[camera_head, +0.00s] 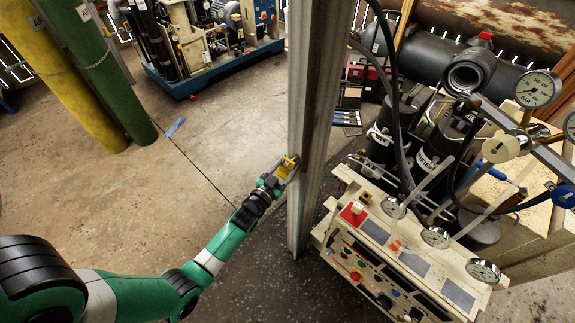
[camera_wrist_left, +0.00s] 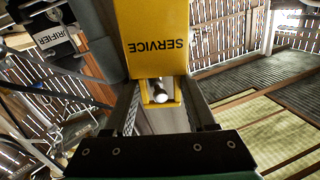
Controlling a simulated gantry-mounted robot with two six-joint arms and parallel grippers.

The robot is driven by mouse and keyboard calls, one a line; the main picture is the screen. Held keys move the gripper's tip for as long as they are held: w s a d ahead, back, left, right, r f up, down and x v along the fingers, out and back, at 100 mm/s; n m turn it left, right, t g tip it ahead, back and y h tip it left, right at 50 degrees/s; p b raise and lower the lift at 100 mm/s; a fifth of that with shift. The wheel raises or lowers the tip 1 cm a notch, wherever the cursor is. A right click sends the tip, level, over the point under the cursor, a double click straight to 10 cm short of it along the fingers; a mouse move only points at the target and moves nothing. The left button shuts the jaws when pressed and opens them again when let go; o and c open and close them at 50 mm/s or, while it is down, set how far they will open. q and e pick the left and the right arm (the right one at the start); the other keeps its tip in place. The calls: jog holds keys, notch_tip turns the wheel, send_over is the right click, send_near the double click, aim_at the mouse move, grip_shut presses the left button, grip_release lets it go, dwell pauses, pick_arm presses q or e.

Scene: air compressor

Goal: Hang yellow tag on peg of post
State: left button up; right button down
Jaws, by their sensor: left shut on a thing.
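The yellow tag (camera_head: 287,165) is at the left face of the grey upright post (camera_head: 318,90), held in my left gripper (camera_head: 275,177). In the left wrist view the tag (camera_wrist_left: 152,40) shows "SERVICE" upside down, and its narrower end lies between the two fingers (camera_wrist_left: 162,104). A pale round peg tip (camera_wrist_left: 159,96) shows within the opening at that end. I cannot tell how far the peg reaches through it. In the head view the peg is too small or hidden to make out. My right gripper is not in view.
A control panel with gauges (camera_head: 395,250) stands close to the right of the post. Green (camera_head: 100,75) and yellow (camera_head: 55,70) cylinders are at the upper left. A blue-based machine (camera_head: 215,65) is behind. The floor left of the post is mostly clear.

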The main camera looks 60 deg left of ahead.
pick_arm(q)
jog(key=shift+f+b, duration=0.45)
jog(key=shift+f, duration=0.1)
jog(key=o, duration=1.4)
jog(key=shift+s+a, duration=0.1)
jog(key=shift+s, duration=0.1)
jog(key=p+v, duration=0.2)
jog(key=v, duration=0.9)
jog(key=shift+s, duration=0.2)
